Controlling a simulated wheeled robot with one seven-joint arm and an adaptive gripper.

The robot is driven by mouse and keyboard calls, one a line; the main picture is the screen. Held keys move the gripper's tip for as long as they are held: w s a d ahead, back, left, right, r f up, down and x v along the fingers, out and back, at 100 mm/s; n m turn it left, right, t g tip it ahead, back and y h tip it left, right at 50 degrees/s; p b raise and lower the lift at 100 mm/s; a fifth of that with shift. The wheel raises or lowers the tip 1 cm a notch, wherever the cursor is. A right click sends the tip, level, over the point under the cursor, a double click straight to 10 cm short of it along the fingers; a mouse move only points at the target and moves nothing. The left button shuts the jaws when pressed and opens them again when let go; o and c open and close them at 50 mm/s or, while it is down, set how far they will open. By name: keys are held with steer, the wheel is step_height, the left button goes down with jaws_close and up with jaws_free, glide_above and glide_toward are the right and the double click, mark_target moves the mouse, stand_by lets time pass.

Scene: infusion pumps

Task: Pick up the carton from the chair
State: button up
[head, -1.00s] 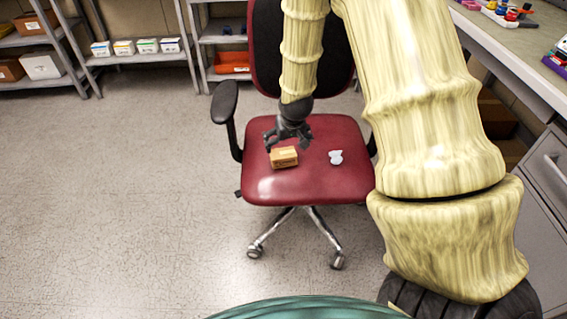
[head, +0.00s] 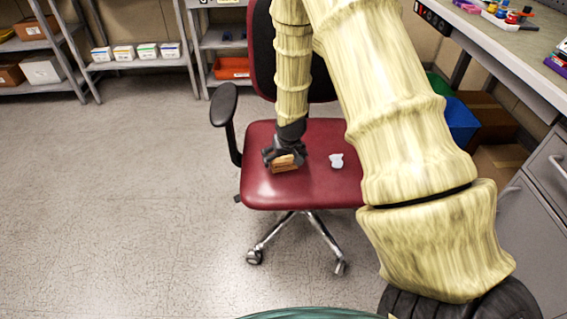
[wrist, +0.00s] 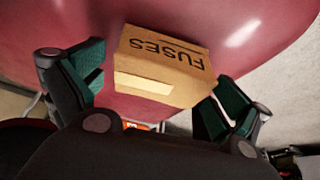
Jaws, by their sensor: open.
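The carton (head: 285,164) is a small brown box on the red seat of the chair (head: 310,187). In the wrist view the carton (wrist: 165,68) shows the word FUSES and a pale label, and it lies between the two green-padded fingers. My gripper (head: 283,160) is open around the carton, low over the seat. In the wrist view my gripper (wrist: 160,92) has a gap at the left finger, while the right finger is close to the carton's edge; I cannot tell if it touches. The gripper hides part of the carton in the head view.
A small whitish object (head: 337,160) lies on the seat to the right of the carton. The chair's black armrest (head: 225,105) stands at the left and its backrest behind. A workbench (head: 500,50) and drawers are at the right. The floor at left is clear.

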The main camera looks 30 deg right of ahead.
steer(key=shift+w+f, duration=0.15)
steer(key=shift+f, duration=0.35)
steer(key=shift+c, duration=0.4)
steer(key=c, duration=0.6)
steer(key=shift+r, duration=0.1)
steer(key=shift+c, duration=0.2)
